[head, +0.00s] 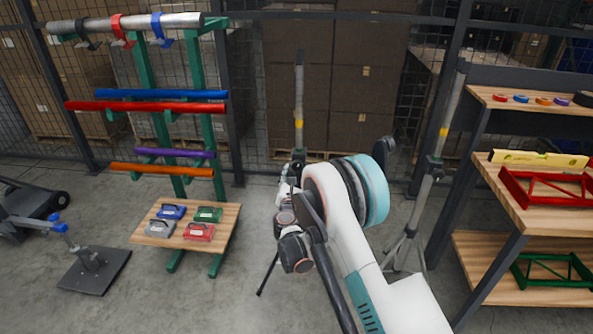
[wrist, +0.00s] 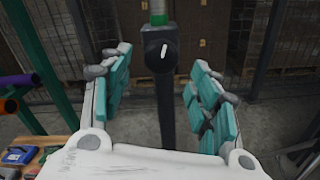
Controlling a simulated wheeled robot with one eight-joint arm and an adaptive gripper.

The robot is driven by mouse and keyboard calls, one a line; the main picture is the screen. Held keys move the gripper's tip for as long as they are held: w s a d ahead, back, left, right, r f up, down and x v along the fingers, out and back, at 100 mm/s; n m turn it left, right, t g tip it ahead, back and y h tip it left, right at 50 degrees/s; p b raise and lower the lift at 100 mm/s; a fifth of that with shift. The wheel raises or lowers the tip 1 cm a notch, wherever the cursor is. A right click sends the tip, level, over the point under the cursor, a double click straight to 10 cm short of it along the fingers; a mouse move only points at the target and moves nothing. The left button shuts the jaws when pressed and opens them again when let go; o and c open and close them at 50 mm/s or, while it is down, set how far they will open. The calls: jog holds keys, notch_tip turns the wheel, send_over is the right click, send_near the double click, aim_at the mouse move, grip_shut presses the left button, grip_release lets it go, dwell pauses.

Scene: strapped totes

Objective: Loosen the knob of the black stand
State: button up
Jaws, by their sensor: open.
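The black stand (wrist: 167,105) rises upright in the wrist view, with a pale tube and a green band above its dark post. Its round black knob (wrist: 160,50) carries a white mark, tilted slightly from vertical, and faces the wrist camera. My gripper (wrist: 161,78) is open, with one teal-padded finger on each side of the post. Nothing is between the pads but the view of the knob and post; I see no contact. In the head view the stand (head: 299,85) stands behind my wrist, which hides its knob and most of its lower part.
Another tripod stand (head: 430,185) is to the right, beside wooden shelves (head: 550,210) with tapes, a yellow level and red and green frames. A green rack (head: 195,75) with coloured tubes and a wooden board (head: 143,238) of small cases is left. A mesh fence runs behind.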

jog(key=s, duration=0.6)
dwell(0.3)
